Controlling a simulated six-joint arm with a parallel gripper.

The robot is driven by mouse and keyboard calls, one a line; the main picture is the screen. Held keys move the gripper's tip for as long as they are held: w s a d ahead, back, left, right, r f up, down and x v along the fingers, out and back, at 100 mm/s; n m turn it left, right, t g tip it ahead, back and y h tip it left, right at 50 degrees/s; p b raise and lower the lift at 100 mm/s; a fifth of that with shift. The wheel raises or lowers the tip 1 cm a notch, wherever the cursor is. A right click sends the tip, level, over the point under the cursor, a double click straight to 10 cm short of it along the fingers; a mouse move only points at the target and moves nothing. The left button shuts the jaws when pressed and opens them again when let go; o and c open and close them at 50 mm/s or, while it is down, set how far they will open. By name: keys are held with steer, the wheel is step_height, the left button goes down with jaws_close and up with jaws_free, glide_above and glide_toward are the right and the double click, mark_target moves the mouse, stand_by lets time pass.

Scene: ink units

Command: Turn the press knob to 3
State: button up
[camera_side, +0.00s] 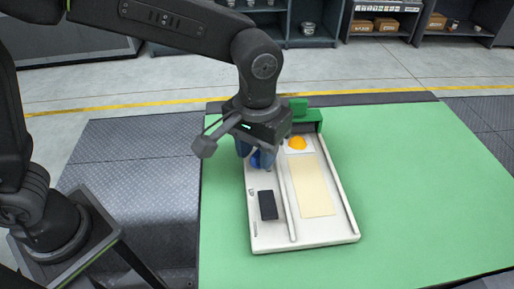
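The press unit is a white tray-like body (271,243) lying on the green table top, with a green block (307,120) at its far end. My gripper (257,163) points down over the left far part of the unit, its blue fingers at or just above the surface. A brighter blue patch shows between the fingers; I cannot tell whether it is the knob or part of a finger. The knob's pointer and any number marks are hidden or too small to read. I cannot tell whether the fingers are closed on anything.
On the unit are an orange dome (297,143) on a white square, a beige sheet (312,190), a black rectangle (267,205) and a raised pale bar (288,205). The green table top (420,190) is clear to the right. Shelves with boxes stand far behind.

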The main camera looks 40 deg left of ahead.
jaws_close()
stand_by(0.4)
steer(key=m, duration=0.5)
steer(key=shift+a, duration=0.15)
steer(key=m, duration=0.5)
steer(key=shift+w+a, duration=0.1)
steer(key=m, duration=0.4)
steer(key=shift+w+a+m, duration=0.1)
steer(key=shift+m, duration=0.3)
steer(key=m, duration=0.5)
steer(key=shift+w, duration=0.15)
